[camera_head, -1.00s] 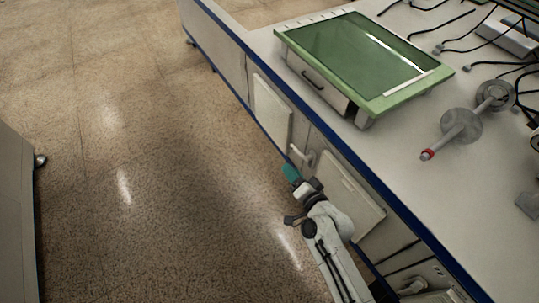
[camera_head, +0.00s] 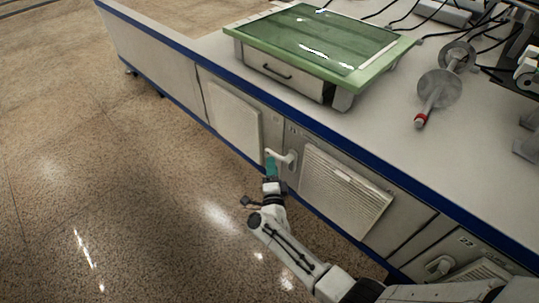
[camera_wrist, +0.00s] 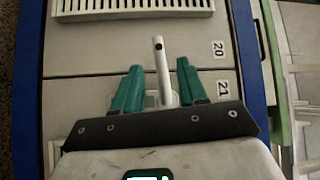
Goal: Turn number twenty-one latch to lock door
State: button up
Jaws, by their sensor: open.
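The number twenty-one latch is a white handle (camera_head: 281,157) on the grey cabinet front. In the wrist view the latch handle (camera_wrist: 160,62) points up the picture, its free end past the seam towards the label 20. The label 21 (camera_wrist: 223,88) is right of its base. In the head view the handle lies roughly level, pointing left. My gripper (camera_head: 271,165) is at the handle. In the wrist view its teal fingers (camera_wrist: 159,72) are open, one on each side of the handle, with gaps visible. The latch base is partly hidden by my gripper.
A louvred panel (camera_head: 342,190) sticks out right of the latch, and another panel (camera_head: 235,125) is to its left. The number 22 latch (camera_head: 439,265) is further right. The blue-edged counter (camera_head: 400,188) overhangs above. Open floor (camera_head: 110,190) lies left.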

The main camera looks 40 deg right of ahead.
aim_at(272, 153)
jog(key=b+x, duration=0.2)
jog(key=x, duration=0.4)
jog(key=shift+w+d, duration=0.15)
jog(key=shift+d, duration=0.05)
jog(key=shift+c, duration=0.3)
grip_shut()
